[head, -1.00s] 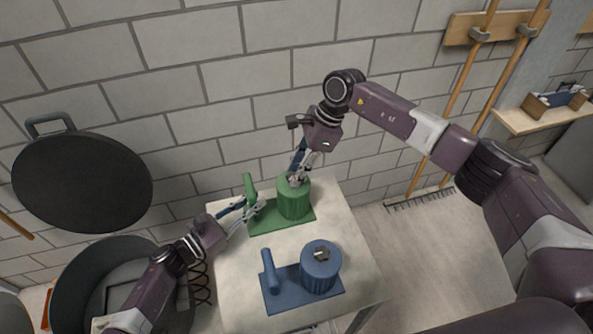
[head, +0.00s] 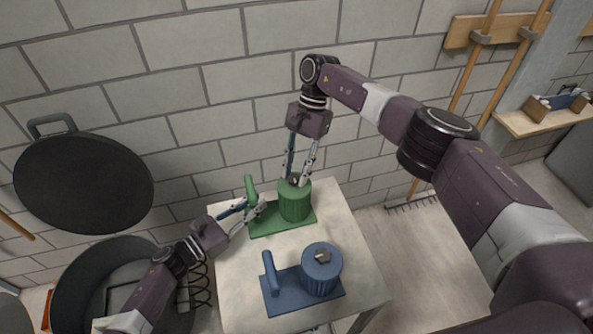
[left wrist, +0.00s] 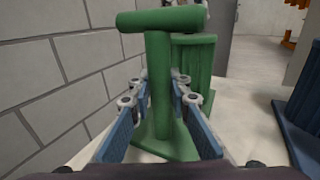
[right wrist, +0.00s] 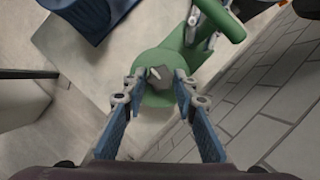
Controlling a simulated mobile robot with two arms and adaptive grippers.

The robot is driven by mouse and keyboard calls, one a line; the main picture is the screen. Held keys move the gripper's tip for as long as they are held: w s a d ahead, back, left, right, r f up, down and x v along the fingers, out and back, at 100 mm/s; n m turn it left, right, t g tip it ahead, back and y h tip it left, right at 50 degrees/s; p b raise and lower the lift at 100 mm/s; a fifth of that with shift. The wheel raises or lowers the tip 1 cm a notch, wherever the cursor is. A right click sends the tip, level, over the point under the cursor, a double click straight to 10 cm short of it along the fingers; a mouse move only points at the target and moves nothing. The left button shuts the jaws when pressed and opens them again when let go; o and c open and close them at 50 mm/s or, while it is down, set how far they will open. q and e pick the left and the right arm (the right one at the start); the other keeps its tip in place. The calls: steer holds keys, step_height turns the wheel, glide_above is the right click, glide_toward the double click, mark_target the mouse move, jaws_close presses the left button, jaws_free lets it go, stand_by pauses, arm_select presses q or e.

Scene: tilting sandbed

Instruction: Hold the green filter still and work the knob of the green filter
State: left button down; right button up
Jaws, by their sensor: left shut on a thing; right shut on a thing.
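The green filter (head: 294,203) stands upright on its green base plate at the back of the table, with a T-shaped green handle (left wrist: 158,80) on its left. My left gripper (head: 254,211) is shut on the post of that handle, below the crossbar, as the left wrist view (left wrist: 163,100) shows. My right gripper (head: 296,183) points down over the filter's top. In the right wrist view (right wrist: 156,82) its fingers are closed around the small grey knob (right wrist: 153,84) at the centre of the green lid. The fingertips partly hide the knob.
A blue filter (head: 320,270) with its own handle and grey knob stands on the table (head: 240,300) in front of the green one. A brick wall (head: 230,80) is close behind. A dark round bin (head: 85,290) and its lid (head: 82,185) are at the left.

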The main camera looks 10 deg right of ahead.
steer(key=shift+n, duration=0.5)
steer(key=o, duration=1.2)
steer(key=shift+c, duration=0.2)
steer(key=v, duration=0.7)
steer(key=shift+r, duration=0.25)
steer(key=shift+w, duration=0.15)
arm_select(q)
steer(key=c, duration=1.7)
jaws_free()
